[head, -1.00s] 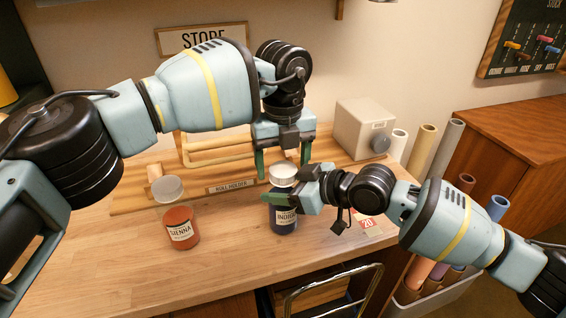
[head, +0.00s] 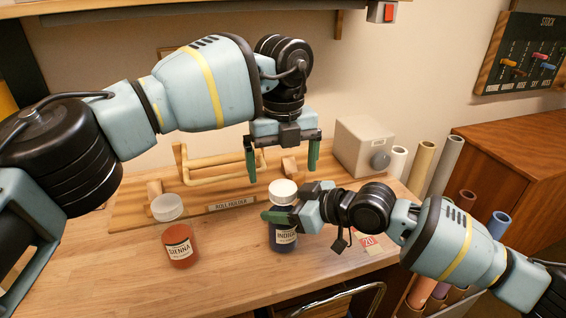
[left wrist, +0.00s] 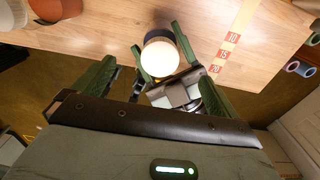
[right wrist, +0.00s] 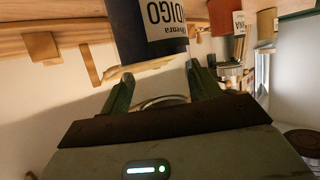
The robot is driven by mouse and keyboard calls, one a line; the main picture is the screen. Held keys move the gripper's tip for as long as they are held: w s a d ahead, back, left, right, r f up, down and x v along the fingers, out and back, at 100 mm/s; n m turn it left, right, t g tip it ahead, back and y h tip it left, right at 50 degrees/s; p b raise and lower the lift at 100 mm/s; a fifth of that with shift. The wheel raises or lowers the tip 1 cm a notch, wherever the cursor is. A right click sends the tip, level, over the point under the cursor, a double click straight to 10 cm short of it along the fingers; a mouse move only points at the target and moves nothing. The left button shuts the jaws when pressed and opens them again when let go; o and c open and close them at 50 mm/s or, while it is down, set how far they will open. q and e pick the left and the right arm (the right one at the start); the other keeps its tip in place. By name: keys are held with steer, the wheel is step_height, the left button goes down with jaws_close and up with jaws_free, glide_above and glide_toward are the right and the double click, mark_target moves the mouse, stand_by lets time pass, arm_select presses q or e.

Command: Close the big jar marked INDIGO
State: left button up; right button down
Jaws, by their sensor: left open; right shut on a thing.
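The big INDIGO jar (head: 283,240) is dark blue and stands upright on the table, with a white lid (head: 284,190) on top. I cannot tell how tightly the lid sits. My right gripper (head: 280,217) is shut on the jar's body from the right, below the lid. In the right wrist view the jar (right wrist: 135,30) shows upside down, its label partly cut off. My left gripper (head: 282,168) is open and empty just above the lid, its fingers wide apart. In the left wrist view the round lid (left wrist: 160,55) lies beyond the left fingers.
A wooden roll holder (head: 190,213) lies behind the jars. A grey box (head: 362,145) stands at the back right. The table front between the jars is clear.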

arm_select(q)
step_height(320, 180, up, 12)
stand_by(0.6)
arm_select(e)
steer(key=shift+c, duration=1.3)
jaws_free()
arm_select(q)
steer(key=shift+w+f, duration=0.15)
steer(key=shift+f, duration=0.45)
arm_select(e)
steer(key=v, duration=0.8)
